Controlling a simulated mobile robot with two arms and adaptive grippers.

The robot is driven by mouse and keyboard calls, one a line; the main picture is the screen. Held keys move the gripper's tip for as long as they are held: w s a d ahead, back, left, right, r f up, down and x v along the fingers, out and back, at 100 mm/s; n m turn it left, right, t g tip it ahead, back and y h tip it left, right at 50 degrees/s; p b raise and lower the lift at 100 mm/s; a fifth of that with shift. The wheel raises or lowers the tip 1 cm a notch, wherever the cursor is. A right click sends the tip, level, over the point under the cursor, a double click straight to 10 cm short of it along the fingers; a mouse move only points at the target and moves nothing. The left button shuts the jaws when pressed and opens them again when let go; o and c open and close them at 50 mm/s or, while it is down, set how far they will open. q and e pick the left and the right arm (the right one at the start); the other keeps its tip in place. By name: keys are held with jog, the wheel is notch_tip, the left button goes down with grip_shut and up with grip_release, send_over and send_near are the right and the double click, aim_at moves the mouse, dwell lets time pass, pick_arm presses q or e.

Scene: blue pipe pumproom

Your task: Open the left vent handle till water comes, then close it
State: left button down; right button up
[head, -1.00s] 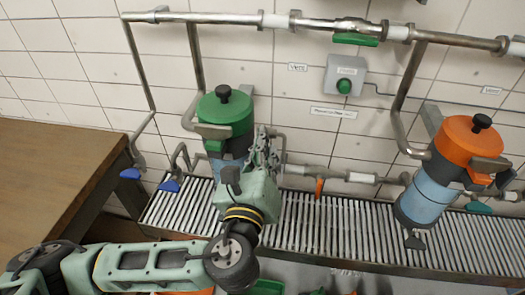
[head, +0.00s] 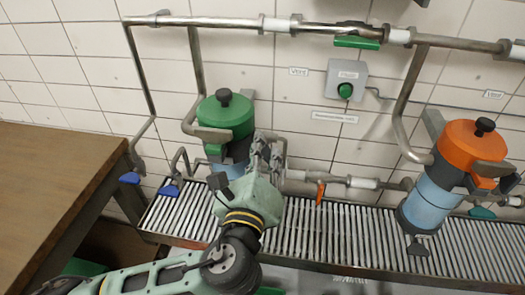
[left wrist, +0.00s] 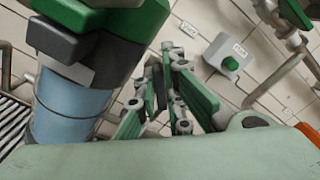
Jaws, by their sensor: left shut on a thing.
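The left filter housing, with a green lid (head: 225,115) and a pale blue body, stands at the wall; it also shows large in the left wrist view (left wrist: 72,100). My left gripper (head: 266,148) is just to the right of this housing, below a "Vent" label (head: 299,71). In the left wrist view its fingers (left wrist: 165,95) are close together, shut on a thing. The left vent handle cannot be made out; the gripper covers that spot. No running water shows. My right gripper is out of view.
The right housing has an orange lid (head: 468,142). A button box (head: 346,80) is on the wall. An orange handle (head: 320,192) sits on the low pipe close right of the gripper. A slatted drain (head: 330,235) runs below. A wooden table (head: 50,190) stands left.

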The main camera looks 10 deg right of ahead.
pick_arm(q)
jog(key=c, duration=1.9)
grip_release()
jog(key=shift+o, duration=0.2)
jog(key=shift+s, duration=0.1)
jog(key=v, duration=0.7)
jog(key=shift+s, duration=0.2)
jog(key=shift+a, duration=0.15)
